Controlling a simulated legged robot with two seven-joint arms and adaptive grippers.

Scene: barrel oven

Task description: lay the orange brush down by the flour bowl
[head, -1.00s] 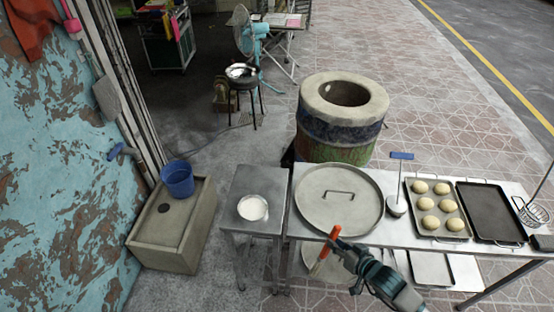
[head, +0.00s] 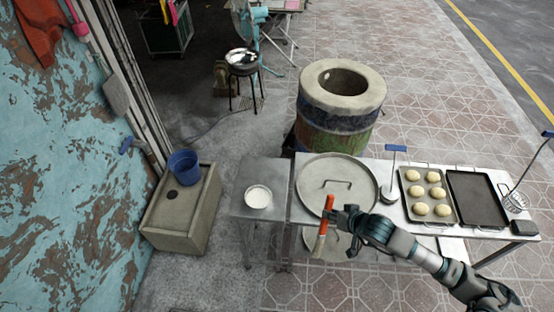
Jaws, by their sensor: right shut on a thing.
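The orange brush (head: 324,231) has an orange handle and a paler lower end, and it hangs nearly upright. My right gripper (head: 336,217) is shut on its handle, in front of the near edge of the table and the round lid. The flour bowl (head: 258,197), a small round bowl with white flour, stands on the small grey metal table (head: 246,174), left of the brush and apart from it. My left gripper is not in view.
A large round metal lid (head: 318,196) lies on the long table, with a ladle (head: 389,194), a tray of dough balls (head: 419,216) and an empty dark tray (head: 477,200) to its right. The barrel oven (head: 335,128) stands behind. Bare tabletop surrounds the flour bowl.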

